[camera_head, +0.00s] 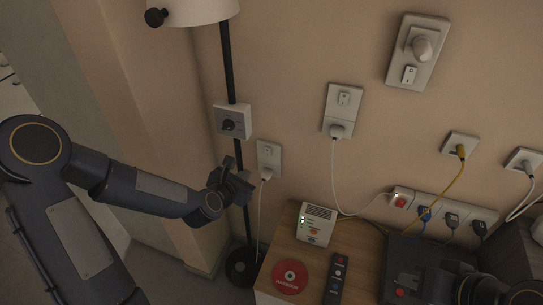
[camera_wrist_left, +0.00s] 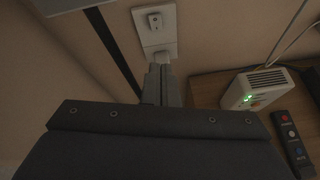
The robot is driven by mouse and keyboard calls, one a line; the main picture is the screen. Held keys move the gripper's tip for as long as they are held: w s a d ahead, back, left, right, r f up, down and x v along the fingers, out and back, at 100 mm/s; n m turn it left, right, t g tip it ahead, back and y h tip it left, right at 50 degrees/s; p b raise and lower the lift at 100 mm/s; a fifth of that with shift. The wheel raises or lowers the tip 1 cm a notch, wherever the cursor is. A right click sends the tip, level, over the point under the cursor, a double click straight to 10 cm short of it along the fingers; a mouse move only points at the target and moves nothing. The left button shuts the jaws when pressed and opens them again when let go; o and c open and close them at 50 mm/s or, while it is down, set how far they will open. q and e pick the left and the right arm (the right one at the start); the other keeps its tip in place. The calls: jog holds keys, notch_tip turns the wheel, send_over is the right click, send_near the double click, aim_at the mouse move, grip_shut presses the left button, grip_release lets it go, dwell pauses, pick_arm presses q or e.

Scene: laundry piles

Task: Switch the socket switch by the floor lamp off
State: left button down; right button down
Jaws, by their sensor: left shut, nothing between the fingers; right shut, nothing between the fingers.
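The black floor lamp pole (camera_head: 226,62) with its white shade (camera_head: 195,10) stands at the left of the wall. Just right of it, low on the wall, is a pale socket plate (camera_head: 275,171) with a small rocker switch (camera_head: 268,150) above a white plug. In the left wrist view the rocker switch (camera_wrist_left: 155,21) sits upper middle, above the plug (camera_wrist_left: 160,57). My left gripper (camera_head: 238,178) is shut and empty, left of and slightly below the plate. Its fingers (camera_wrist_left: 160,83) show just below the plug; contact is unclear. My right gripper (camera_head: 464,286) is dark and partly hidden at lower right.
A grey box with a dark knob (camera_head: 232,123) is at the lamp pole. Other sockets (camera_head: 341,108) and a power strip (camera_head: 447,208) are further right. The wooden table (camera_head: 273,259) holds a white device (camera_head: 316,226), a red disc (camera_head: 290,276) and a remote (camera_head: 337,277).

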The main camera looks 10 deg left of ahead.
pick_arm(q)
jog(key=n, duration=0.1)
jog(key=w+f+n, duration=0.1)
jog(key=n, duration=0.1)
jog(key=shift+d+f+t, duration=0.2)
jog(key=shift+d+t, duration=0.1)
jog(key=shift+d, duration=0.05)
jog(key=shift+w, duration=0.15)
jog(key=p, duration=0.1)
send_near(268, 152)
notch_tip(268, 152, down, 2)
jog(key=w, duration=0.2)
jog(key=w+d+p, duration=0.1)
jog(key=w, duration=0.1)
jog(key=shift+w+d+f, duration=0.15)
jog(key=shift+w+f, duration=0.05)
jog(key=shift+w, duration=0.05)
jog(key=shift+w+p, duration=0.4)
jog(key=shift+w, duration=0.15)
